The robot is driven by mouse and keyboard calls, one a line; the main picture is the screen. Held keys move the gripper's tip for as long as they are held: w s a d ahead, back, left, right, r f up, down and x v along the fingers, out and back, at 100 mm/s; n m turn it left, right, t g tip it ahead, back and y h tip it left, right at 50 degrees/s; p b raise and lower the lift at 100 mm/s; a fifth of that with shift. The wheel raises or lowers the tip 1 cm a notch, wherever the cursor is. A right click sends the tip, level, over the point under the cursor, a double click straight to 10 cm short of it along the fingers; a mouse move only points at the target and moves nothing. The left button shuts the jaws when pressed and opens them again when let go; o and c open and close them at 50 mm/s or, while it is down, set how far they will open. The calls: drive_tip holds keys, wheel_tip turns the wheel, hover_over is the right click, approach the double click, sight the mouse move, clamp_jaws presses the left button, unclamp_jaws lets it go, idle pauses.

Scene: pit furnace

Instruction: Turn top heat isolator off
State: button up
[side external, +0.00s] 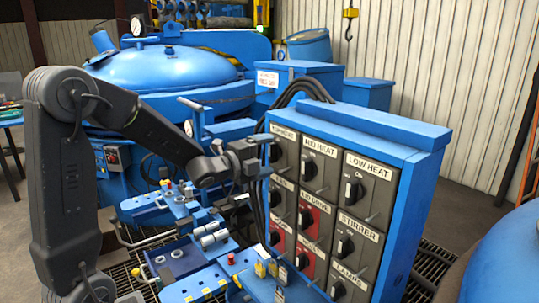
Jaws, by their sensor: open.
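The top heat isolator (291,158) is the grey switch plate at the top left of the blue panel, with its label partly readable. My gripper (268,150) is open right at the left side of this plate. Its fingers cover part of the switch, so the knob's position and any contact with it cannot be told. The mid heat isolator (316,168) and low heat isolator (362,190) stand to the right in the same row, each with a black knob.
More switches fill the rows below, including the stirrer (352,240) and lamps (344,280); two plates are red. Black cables (306,88) loop over the panel's top left. A valve bench (185,255) lies left of the panel. The furnace lid (165,68) is behind.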

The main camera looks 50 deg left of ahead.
drive_tip(key=shift+w, duration=0.8)
drive_tip(key=shift+c, duration=0.3)
drive_tip(key=c, duration=0.9)
drive_tip(key=shift+o, duration=0.2)
